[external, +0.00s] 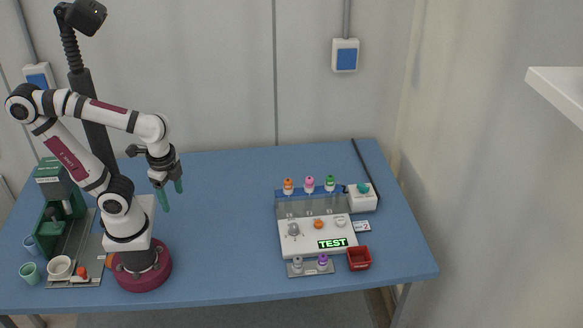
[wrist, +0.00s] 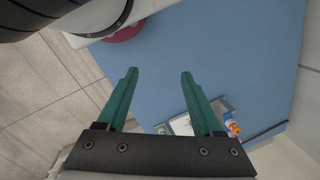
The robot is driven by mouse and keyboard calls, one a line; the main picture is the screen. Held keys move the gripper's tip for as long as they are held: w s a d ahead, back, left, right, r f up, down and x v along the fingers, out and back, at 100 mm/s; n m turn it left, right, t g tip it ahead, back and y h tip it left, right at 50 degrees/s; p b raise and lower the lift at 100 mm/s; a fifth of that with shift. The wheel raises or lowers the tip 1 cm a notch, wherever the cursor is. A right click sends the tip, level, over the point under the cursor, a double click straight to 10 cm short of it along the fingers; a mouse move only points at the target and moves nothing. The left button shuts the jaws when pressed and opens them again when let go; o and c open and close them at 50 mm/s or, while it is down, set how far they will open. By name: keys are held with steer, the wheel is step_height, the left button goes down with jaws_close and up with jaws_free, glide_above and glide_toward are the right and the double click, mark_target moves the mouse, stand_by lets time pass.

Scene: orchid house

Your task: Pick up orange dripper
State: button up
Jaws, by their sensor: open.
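A small orange-topped dripper (external: 288,186) stands upright at the left end of a row at the back of a blue-grey rack, beside a pink-topped one (external: 309,184) and a green-topped one (external: 330,183). An orange piece (wrist: 233,127) shows at the right of the wrist view, partly behind a finger; I cannot tell for sure that it is the same dripper. My gripper (external: 170,192) is open and empty, hanging above the table well to the left of the rack. Its two green fingers (wrist: 158,74) are apart in the wrist view with only blue table between them.
A white tray (external: 338,242) with a "TEST" display and a small orange item (external: 318,224) lies before the row. A red bin (external: 359,258) and white box (external: 363,199) flank it. A green machine (external: 62,190) and cups stand far left. The middle table is clear.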

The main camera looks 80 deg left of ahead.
steer(key=w+r+g+h, duration=0.2)
steer(key=w+r+h, duration=0.15)
steer(key=w, duration=0.45)
steer(key=m+t+h, duration=0.7)
steer(key=t+h, duration=0.1)
steer(key=h, duration=0.2)
glide_above(291, 186)
steer(key=s+a, duration=0.7)
steer(key=a, duration=0.4)
step_height(291, 186, down, 10)
steer(key=shift+h, duration=0.25)
steer(key=x, duration=1)
steer(key=w+a+x, duration=0.1)
steer(key=x, duration=0.4)
steer(key=shift+w+d+f, duration=0.15)
steer(key=shift+d+f, duration=0.15)
steer(key=shift+f, duration=0.15)
steer(key=shift+w+d, duration=0.1)
steer(key=shift+d, duration=0.05)
jaws_close()
